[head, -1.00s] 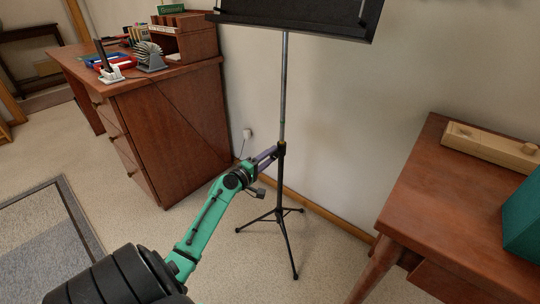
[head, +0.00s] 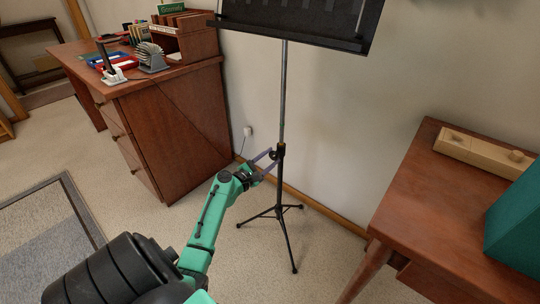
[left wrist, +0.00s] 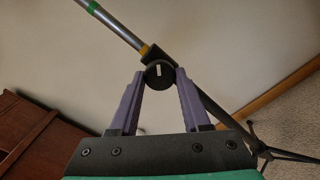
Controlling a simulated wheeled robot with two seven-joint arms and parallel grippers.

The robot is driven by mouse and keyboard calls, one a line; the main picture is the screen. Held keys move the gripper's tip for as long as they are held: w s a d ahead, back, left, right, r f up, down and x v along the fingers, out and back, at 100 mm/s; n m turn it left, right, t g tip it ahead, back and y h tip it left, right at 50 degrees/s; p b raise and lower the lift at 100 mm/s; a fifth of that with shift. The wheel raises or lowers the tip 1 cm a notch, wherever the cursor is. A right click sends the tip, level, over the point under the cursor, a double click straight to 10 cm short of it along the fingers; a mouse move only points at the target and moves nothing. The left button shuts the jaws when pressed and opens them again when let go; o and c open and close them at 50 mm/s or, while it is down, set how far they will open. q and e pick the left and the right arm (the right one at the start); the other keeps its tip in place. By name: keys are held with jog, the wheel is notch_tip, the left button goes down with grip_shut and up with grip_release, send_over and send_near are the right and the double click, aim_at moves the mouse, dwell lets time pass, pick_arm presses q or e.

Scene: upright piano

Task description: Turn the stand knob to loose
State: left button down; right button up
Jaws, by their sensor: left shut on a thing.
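The black music stand (head: 283,110) stands upright on its tripod legs between the desk and the table. Its round black knob (left wrist: 158,73) is at the collar in the left wrist view, with a white mark that looks nearly lengthwise in that picture. My left gripper (head: 275,158) reaches the stand at collar height. In the left wrist view its two purple fingers (left wrist: 160,78) are on both sides of the knob, shut on it. My right gripper is not in view.
A wooden desk (head: 165,130) with clutter on top stands at the left. A wooden table (head: 440,220) with a pale wooden box (head: 480,152) and a teal object (head: 515,230) is at the right. The wall (head: 350,110) is close behind the stand.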

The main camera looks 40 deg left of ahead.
pick_arm(q)
jog(key=shift+f+n+p, duration=0.1)
jog(key=shift+n+p, duration=0.45)
jog(key=shift+n, duration=0.75)
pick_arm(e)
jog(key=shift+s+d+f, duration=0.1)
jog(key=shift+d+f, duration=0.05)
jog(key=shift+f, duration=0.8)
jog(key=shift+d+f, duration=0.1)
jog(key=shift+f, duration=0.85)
pick_arm(q)
jog(key=shift+c, duration=2)
grip_release()
jog(key=shift+s, duration=0.25)
jog(key=s+p, duration=0.1)
jog(key=s, duration=1.3)
jog(key=shift+d, duration=0.2)
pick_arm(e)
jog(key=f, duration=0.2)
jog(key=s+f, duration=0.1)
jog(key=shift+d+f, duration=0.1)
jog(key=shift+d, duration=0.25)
